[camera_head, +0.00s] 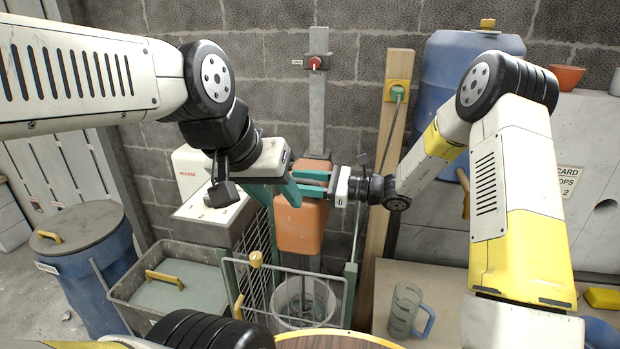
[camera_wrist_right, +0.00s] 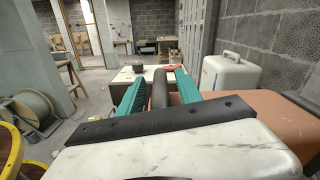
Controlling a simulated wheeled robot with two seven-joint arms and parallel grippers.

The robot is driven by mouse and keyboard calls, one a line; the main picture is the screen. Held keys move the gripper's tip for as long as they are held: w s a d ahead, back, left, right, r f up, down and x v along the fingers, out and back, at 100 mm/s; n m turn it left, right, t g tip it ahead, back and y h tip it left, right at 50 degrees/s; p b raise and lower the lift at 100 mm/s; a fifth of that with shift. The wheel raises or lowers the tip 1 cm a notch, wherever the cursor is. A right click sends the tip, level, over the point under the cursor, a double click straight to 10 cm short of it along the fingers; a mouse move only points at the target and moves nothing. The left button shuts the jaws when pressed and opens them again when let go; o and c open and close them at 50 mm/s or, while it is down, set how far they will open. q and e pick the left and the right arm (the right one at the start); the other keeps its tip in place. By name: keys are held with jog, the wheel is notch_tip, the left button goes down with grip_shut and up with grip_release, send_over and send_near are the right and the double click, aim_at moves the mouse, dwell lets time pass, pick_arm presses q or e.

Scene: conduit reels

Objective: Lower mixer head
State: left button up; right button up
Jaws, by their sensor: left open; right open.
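The mixer head is an orange-brown body (camera_head: 302,222) on a grey upright column (camera_head: 319,95) against the back wall. It also fills the right side of the right wrist view (camera_wrist_right: 255,115). My left gripper (camera_head: 287,190) is open in front of the body's upper left part. My right gripper (camera_head: 314,183) is open, its teal fingers pointing left across the body's top. In the right wrist view a dark round bar (camera_wrist_right: 160,90) lies between its fingers. The grippers hide part of the body's upper end. A clear bucket (camera_head: 304,302) stands below the body.
A red knob (camera_head: 314,63) sits on the column beside a small label. A wooden post (camera_head: 388,150) and blue barrel (camera_head: 445,75) stand right. A mug (camera_head: 405,309), grey bin (camera_head: 122,290) and lidded blue drum (camera_head: 82,265) are nearby.

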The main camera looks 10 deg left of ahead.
jog(key=shift+a, duration=0.1)
grip_shut()
jog(key=shift+w+r, duration=0.1)
dwell(1.3)
